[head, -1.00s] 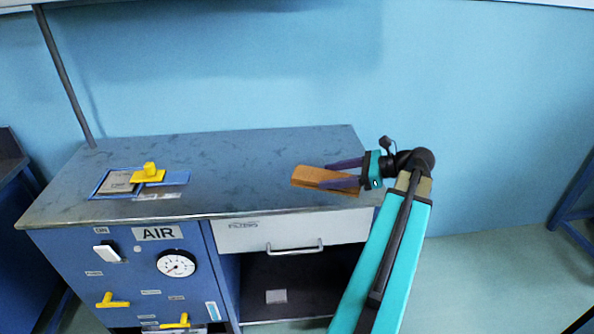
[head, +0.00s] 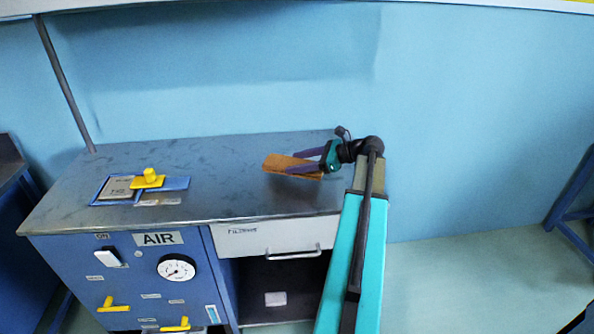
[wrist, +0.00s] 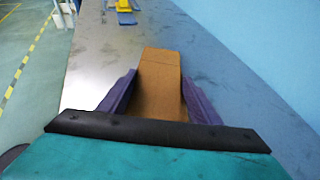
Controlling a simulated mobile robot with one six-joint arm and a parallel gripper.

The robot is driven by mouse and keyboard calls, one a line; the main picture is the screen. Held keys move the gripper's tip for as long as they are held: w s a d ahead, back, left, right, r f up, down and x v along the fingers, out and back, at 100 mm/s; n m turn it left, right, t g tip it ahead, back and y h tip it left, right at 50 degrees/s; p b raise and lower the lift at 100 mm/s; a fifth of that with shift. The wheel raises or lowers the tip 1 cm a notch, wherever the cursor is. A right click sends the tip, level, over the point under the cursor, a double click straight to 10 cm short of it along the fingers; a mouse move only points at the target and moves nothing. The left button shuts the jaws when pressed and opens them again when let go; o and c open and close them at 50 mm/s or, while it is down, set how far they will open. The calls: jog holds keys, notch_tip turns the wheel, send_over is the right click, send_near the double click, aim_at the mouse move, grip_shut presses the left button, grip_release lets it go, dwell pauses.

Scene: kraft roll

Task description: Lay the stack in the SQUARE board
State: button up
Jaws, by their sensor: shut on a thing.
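A brown, flat, kraft-coloured stack (head: 280,163) is between the purple fingers of my gripper (head: 308,164), which is shut on it. In the head view the stack is over the right part of the bench top; I cannot tell how high above it. In the wrist view the stack (wrist: 160,70) points away between both fingers. A blue-edged board with a grey square plate (head: 117,188) lies at the left of the bench top, well left of my gripper. A yellow piece with a knob (head: 150,177) sits beside the plate on a blue base (head: 177,184). The plate's lettering is unreadable.
The grey bench top (head: 225,190) is clear between the board and the stack. A grey post (head: 62,85) rises at its back left. A white drawer (head: 275,238) and a blue AIR panel with a gauge (head: 176,268) face the front.

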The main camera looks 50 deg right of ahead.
jog(key=shift+f, duration=0.1)
dwell(0.3)
jog(key=shift+f+p, duration=0.4)
jog(key=shift+f, duration=1.25)
jog(key=o, duration=1.2)
jog(key=shift+f, duration=0.1)
jog(key=b+v, duration=0.2)
jog(key=v, duration=0.8)
jog(key=shift+s+d+r, duration=0.5)
jog(key=shift+s+r, duration=0.05)
jog(key=shift+s, duration=0.2)
